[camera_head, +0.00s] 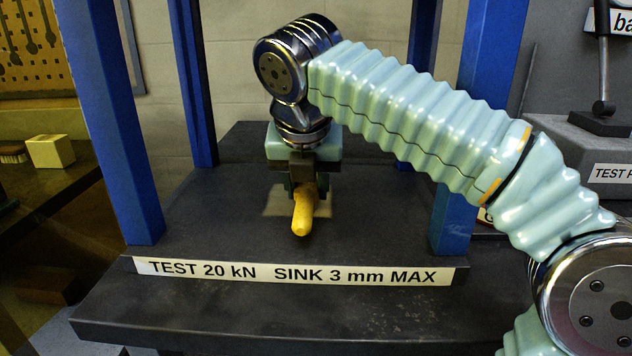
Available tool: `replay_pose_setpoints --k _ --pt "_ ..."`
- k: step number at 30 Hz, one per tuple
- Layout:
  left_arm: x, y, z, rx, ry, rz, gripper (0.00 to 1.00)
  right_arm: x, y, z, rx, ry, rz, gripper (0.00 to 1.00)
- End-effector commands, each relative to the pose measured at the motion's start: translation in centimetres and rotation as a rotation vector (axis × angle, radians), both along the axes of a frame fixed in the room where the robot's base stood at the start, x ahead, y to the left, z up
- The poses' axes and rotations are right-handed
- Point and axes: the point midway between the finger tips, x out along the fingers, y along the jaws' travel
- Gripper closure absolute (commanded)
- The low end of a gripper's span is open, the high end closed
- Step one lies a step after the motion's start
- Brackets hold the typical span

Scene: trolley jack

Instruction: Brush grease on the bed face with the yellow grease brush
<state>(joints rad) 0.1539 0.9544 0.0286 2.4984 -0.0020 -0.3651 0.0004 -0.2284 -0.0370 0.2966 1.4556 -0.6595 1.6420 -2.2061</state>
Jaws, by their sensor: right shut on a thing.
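My right arm comes in from the right, and its gripper (304,186) points down over the dark bed. The right gripper is shut on the yellow grease brush (303,212), whose yellow handle sticks out toward me. The brush's bristles are hidden behind the handle and the gripper. The bed face (222,222) is a dark flat plate between blue posts, with a lighter patch (280,203) around the brush. I cannot tell whether the brush touches the bed. My left gripper is not in view.
Blue posts (112,130) stand at the bed's corners. A label (290,272) reading TEST 20 kN SINK 3 mm MAX runs along the front edge. At left, a bench holds a pale block (50,151) and a scrub brush (12,153). At right stands a grey block with a gauge stand (602,110).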

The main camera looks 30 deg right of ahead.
Motion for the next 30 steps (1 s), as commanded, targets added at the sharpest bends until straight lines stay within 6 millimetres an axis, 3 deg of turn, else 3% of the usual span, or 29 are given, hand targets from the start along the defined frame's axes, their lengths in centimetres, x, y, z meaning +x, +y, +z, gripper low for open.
replay_pose_setpoints --k 30 --pt "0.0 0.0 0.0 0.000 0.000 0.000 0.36 2.8 4.6 0.0 0.001 0.001 0.001 0.86"
